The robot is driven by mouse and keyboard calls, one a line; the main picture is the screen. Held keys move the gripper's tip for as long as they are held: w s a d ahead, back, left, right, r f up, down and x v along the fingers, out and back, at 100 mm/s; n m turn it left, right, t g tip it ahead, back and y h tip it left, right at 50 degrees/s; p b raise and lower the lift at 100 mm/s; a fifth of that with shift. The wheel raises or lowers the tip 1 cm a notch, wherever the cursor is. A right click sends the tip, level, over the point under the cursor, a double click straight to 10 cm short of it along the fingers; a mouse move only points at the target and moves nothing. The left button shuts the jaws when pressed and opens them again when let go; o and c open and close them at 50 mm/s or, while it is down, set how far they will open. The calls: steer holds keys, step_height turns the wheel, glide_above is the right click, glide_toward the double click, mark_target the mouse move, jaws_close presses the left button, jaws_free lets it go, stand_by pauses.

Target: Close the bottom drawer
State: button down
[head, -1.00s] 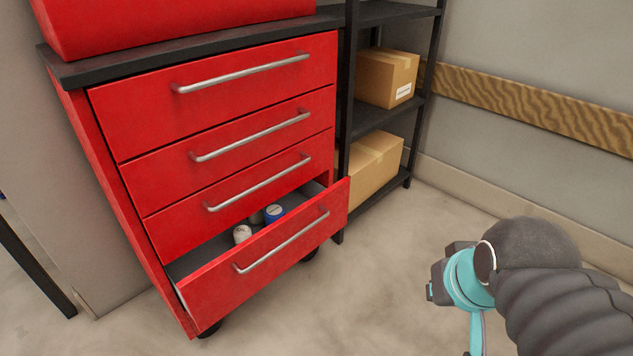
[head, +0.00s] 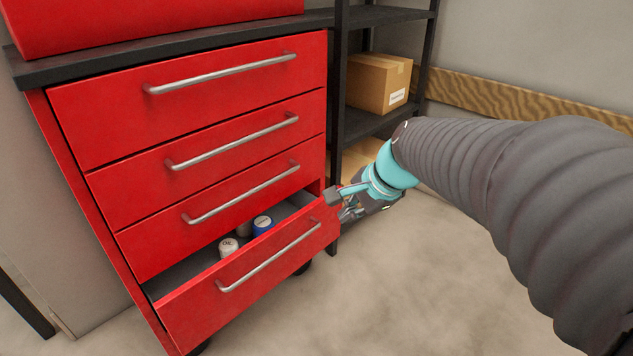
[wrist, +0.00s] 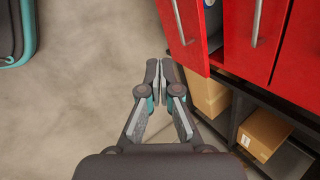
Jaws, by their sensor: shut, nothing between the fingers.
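The bottom drawer (head: 190,317) of the red cabinet is pulled out. Its silver handle (head: 270,259) runs along the front panel.
A black shelf unit (head: 369,125) with cardboard boxes (head: 379,82) stands right of the cabinet. Three upper drawers (head: 190,105) are shut. The concrete floor (head: 400,270) in front is clear.

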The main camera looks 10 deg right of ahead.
steer(key=w+d+f+m+t+y+b, duration=0.1)
steer(key=w+d+f+m+b, duration=0.1)
steer(key=w+d+f+m, duration=0.45)
steer(key=w+d+f+m+t+y+b, duration=0.1)
steer(key=w+d+f+m, duration=0.3)
steer(key=w+m, duration=0.55)
steer(key=w+a+f+n+b, duration=0.1)
steer(key=w+a+f, duration=0.6)
steer(key=w, duration=0.3)
steer(key=shift+w+b, duration=0.15)
steer(key=shift+b, duration=0.2)
steer(key=w+a+p, duration=0.2)
steer(key=w, duration=0.1)
steer(key=shift+r, duration=0.2)
steer(key=shift+w+a+f, duration=0.2)
steer(key=shift+w+a, duration=0.05)
steer(key=shift+w, duration=0.05)
